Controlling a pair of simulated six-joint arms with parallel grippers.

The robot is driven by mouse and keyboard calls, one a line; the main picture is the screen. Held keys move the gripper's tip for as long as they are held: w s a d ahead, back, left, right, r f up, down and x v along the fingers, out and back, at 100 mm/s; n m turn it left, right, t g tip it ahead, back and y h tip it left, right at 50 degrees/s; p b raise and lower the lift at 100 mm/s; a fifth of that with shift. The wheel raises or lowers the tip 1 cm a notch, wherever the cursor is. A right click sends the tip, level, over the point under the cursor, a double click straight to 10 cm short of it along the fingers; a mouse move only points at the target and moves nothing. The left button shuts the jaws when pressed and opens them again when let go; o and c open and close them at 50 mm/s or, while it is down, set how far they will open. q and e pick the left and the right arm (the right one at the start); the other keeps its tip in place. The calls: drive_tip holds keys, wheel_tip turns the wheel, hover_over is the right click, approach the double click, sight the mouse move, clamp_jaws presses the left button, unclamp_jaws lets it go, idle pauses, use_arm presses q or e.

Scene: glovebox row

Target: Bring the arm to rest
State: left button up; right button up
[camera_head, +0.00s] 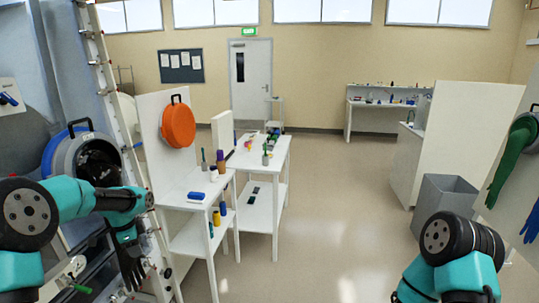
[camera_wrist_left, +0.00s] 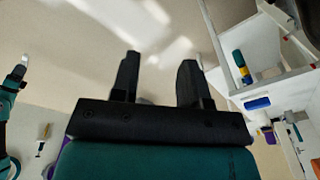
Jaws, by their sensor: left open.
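My left arm comes in from the left in the head view and bends down. Its black gripper (camera_head: 130,262) hangs beside the ladder-like rail, left of the white shelf tables. In the left wrist view the two fingers of this gripper (camera_wrist_left: 158,82) stand apart with nothing between them, over pale floor. My right arm (camera_head: 452,250) shows at the lower right of the head view as a teal and black joint.
A white shelf table (camera_head: 188,190) with bottles and a blue item stands right of my left gripper. A pale rail (camera_head: 106,80) rises close beside it. A grey bin (camera_head: 440,195) stands near my right arm. The middle floor (camera_head: 330,200) is clear.

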use_arm(q)
drive_tip(key=s+d+f+n+h, duration=0.1)
drive_tip(key=s+d+f+n, duration=0.25)
drive_tip(key=d+f, duration=0.5)
drive_tip(key=s+d+f+n+h, duration=0.15)
drive_tip(key=s+d+f, duration=0.35)
drive_tip(key=f, duration=0.7)
drive_tip(key=s+d+f+n, duration=0.4)
drive_tip(key=s+d+f, duration=0.1)
drive_tip(key=s, duration=0.5)
drive_tip(key=s+d+f+n, duration=0.5)
drive_tip(key=s, duration=0.5)
